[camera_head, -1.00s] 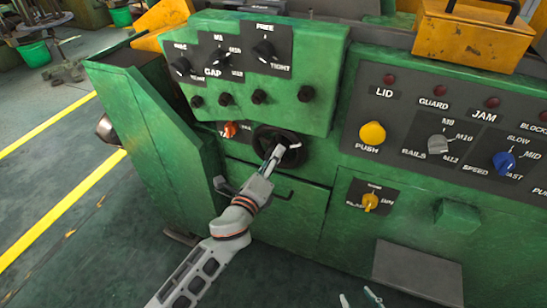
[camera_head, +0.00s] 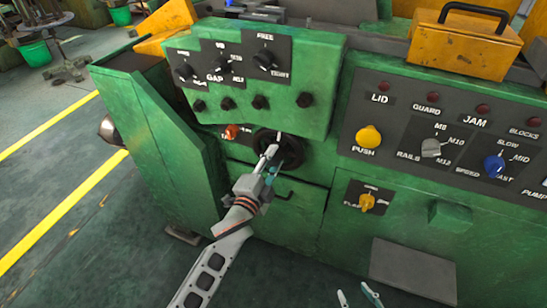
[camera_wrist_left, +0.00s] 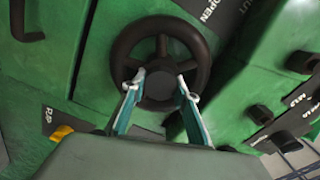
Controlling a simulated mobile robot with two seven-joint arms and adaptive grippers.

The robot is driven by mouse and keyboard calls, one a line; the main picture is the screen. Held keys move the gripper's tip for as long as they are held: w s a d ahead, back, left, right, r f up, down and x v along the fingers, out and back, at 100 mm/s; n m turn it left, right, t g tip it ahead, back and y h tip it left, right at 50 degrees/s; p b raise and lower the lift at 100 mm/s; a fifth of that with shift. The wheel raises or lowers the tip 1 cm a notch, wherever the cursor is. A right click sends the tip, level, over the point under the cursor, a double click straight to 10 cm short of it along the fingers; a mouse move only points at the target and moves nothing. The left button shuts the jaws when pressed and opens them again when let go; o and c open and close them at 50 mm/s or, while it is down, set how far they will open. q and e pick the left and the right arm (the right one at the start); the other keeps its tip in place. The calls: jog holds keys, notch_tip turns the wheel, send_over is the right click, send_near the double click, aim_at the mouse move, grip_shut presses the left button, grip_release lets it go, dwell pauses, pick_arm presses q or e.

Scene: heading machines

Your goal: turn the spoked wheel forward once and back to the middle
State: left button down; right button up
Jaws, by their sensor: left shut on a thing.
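The black spoked wheel (camera_head: 295,152) sits on the green machine front, below the knob panel. It also shows in the left wrist view (camera_wrist_left: 160,26), with its hub and several spokes facing the camera. My left gripper (camera_head: 271,151) reaches up to the wheel from below and partly covers it. In the left wrist view its two fingers (camera_wrist_left: 159,92) lie on either side of the hub, over the lower part of the wheel, and it is shut on the wheel. My right gripper (camera_head: 357,295) shows only its two fingertips at the bottom edge, spread apart and empty.
An orange knob (camera_head: 232,131) is just left of the wheel. Black knobs (camera_head: 260,102) stick out above it. Yellow, grey and blue controls (camera_head: 494,163) are on the right panel. The floor to the left is open.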

pick_arm(q)
jog(key=shift+n, duration=0.7)
jog(key=c, duration=1.5)
grip_release()
jog(key=v, duration=1.2)
jog(key=shift+r, duration=0.1)
